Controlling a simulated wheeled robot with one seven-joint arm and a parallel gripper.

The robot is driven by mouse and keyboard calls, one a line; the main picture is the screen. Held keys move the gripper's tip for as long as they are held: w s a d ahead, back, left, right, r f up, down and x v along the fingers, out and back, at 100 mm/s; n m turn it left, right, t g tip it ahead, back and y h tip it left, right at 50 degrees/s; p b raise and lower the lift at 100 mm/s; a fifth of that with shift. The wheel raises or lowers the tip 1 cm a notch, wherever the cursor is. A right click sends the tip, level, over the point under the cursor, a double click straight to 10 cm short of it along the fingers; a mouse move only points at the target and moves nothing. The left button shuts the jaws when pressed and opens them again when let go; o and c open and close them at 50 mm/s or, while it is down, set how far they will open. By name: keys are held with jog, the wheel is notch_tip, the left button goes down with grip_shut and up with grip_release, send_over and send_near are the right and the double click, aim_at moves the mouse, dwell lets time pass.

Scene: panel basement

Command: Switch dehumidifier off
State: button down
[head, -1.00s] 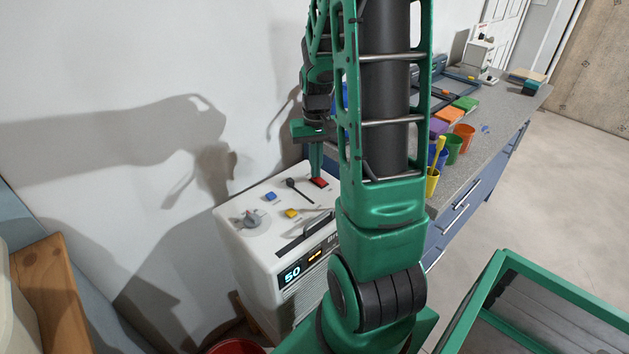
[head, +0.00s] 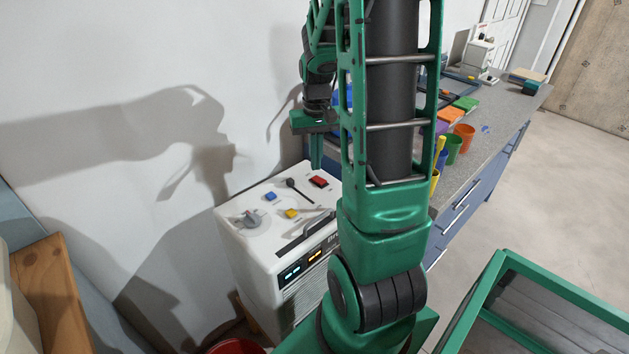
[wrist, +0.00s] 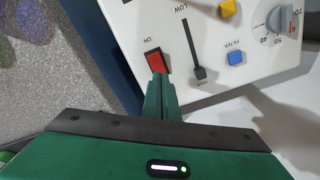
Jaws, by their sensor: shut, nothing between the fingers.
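The white dehumidifier (head: 262,240) stands against the wall in the head view. Its top carries a red rocker switch (head: 319,181), which also shows in the wrist view (wrist: 155,62) beside the word ON. The front display (head: 291,275) shows dashes, with an orange readout beside it. My gripper (head: 316,163) is shut and empty, upright just behind the red switch. In the wrist view the closed fingertips (wrist: 158,80) are right by the switch's lower end; I cannot tell whether they touch it.
The dehumidifier's top also has a black slider (wrist: 199,73), a yellow button (wrist: 228,8), a blue FILTER button (wrist: 235,58) and a grey dial (wrist: 279,18). A workbench (head: 480,150) with coloured cups stands at the right. A green-framed cart (head: 480,300) is at the lower right.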

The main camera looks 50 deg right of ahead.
aim_at(316, 178)
jog(key=shift+r, duration=1.95)
jog(key=s+a+r, duration=0.2)
jog(key=s+a, duration=0.4)
jog(key=s, duration=0.3)
jog(key=s+a+r, duration=0.2)
jog(key=s+a, duration=0.4)
jog(key=s, duration=0.3)
jog(key=shift+s+a, duration=0.15)
jog(key=shift+s, duration=0.2)
